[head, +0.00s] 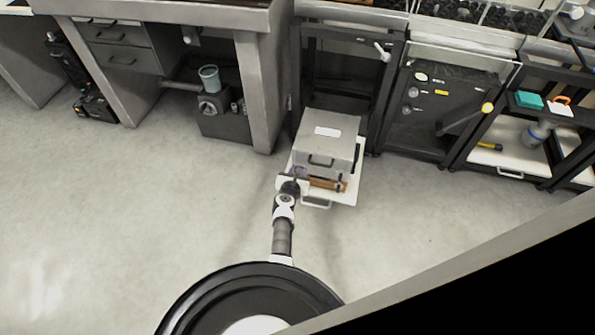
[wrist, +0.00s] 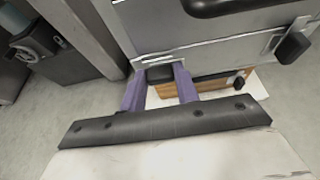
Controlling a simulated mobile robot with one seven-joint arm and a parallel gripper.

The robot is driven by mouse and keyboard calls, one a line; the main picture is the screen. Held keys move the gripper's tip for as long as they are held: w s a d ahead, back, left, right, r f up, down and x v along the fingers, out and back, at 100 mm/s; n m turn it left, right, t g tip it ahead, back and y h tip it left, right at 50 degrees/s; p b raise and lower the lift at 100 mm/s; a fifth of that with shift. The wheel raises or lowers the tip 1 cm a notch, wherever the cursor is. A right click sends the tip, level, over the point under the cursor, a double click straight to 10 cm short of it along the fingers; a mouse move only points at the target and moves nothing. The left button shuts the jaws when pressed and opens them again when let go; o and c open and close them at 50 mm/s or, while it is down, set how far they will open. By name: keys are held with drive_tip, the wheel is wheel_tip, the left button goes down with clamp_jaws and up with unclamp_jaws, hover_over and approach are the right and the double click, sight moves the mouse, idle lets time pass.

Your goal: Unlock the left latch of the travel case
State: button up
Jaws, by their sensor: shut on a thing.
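The travel case (head: 312,143) is a grey box with a white label on its lid and a dark handle on its front. It is closed. In the wrist view the case front (wrist: 203,46) fills the top, with part of the black handle (wrist: 215,6) showing. The dark left latch (wrist: 160,74) sits at a lower edge of the front, between the purple fingers of my gripper (wrist: 160,71). My gripper is shut on this latch. The dark right latch (wrist: 293,47) is farther right, apart from my gripper. In the head view my gripper (head: 299,174) is at the case's front left.
The case rests on a pale pull-out shelf (head: 349,190), with a brown wooden object (head: 328,184) below its front. A grey bench (head: 255,90) stands close on the left, and dark racks (head: 440,110) on the right. The floor (head: 180,200) in front is clear.

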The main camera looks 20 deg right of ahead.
drive_tip(key=o, duration=1)
drive_tip(key=shift+s+r, duration=0.1)
drive_tip(key=shift+s, duration=0.05)
